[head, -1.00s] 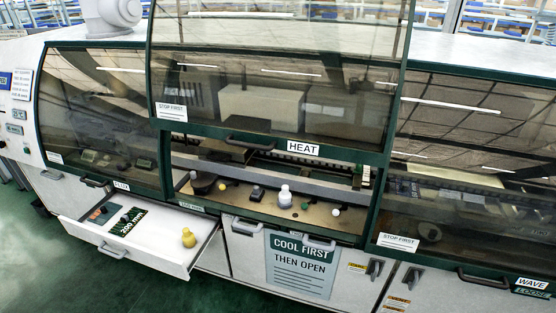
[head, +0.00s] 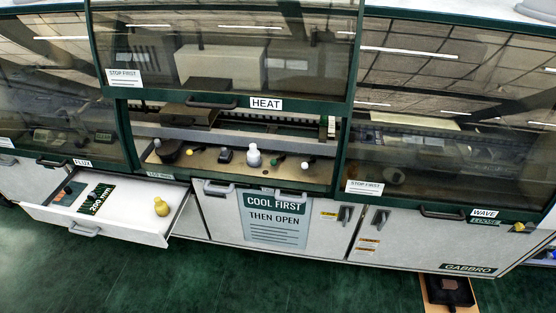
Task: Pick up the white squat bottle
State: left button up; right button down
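A white squat bottle (head: 254,156) stands upright on the tan shelf (head: 215,163) inside the middle HEAT bay, below the raised dark window. Small items stand close on both sides of it, apart from it as far as I can see. Neither of my grippers shows in the head view.
A dark block (head: 225,156) is left of the bottle; a white-knobbed item (head: 305,165) is to its right. The raised HEAT window (head: 230,50) hangs above. An open drawer (head: 130,222) with a yellow bottle (head: 161,206) sticks out at lower left. Green floor (head: 190,280) in front is clear.

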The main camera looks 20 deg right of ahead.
aim_at(253, 154)
jog(key=u, duration=0.3)
jog(key=i, duration=1.05)
jog(key=z, duration=0.3)
